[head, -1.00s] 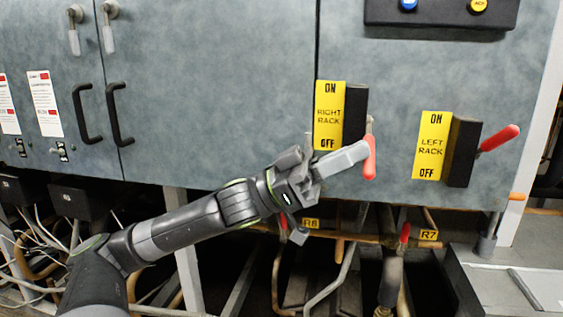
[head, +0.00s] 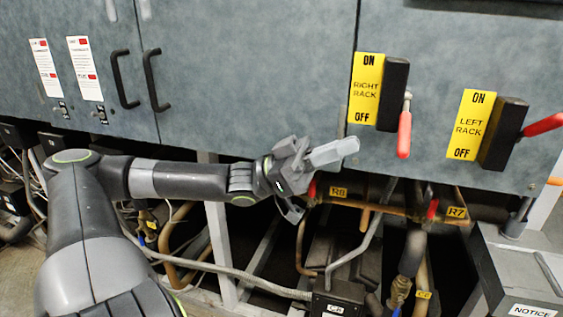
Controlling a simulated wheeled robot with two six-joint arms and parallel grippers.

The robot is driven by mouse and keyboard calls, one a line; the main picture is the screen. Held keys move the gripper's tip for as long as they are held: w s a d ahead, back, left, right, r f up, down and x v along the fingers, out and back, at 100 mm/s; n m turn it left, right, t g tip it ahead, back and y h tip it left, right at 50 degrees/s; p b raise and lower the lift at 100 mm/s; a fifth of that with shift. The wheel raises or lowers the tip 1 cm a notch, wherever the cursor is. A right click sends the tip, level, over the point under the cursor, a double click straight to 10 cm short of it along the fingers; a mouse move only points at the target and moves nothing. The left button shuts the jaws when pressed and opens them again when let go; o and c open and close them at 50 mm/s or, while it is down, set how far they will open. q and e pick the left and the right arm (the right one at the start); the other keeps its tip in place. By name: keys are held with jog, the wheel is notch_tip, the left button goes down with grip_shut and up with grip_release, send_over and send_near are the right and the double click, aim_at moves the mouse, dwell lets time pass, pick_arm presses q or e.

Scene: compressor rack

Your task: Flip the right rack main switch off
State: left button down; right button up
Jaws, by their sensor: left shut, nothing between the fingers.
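The right rack main switch is a dark box (head: 393,92) beside a yellow RIGHT RACK label (head: 367,90) marked ON at the top and OFF at the bottom. Its red-handled lever (head: 404,134) points down, toward the OFF end. My left gripper (head: 347,148) is shut and empty, to the left of the lever and apart from it, just below the label. The left rack switch (head: 503,134) has a yellow LEFT RACK label (head: 471,125); its red lever (head: 543,124) sticks out to the right and slightly up. My right gripper is not in view.
Grey cabinet doors with black handles (head: 154,80) fill the back at left. Below are pipes, cables and red-handled valves (head: 432,209) under the panel edge. A grey box with a NOTICE label (head: 533,310) stands at lower right.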

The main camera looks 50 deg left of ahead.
pick_arm(q)
jog(key=p+v, duration=0.4)
jog(key=v, duration=0.6)
jog(key=shift+s+a, duration=0.15)
jog(key=shift+s, duration=0.1)
dwell(0.3)
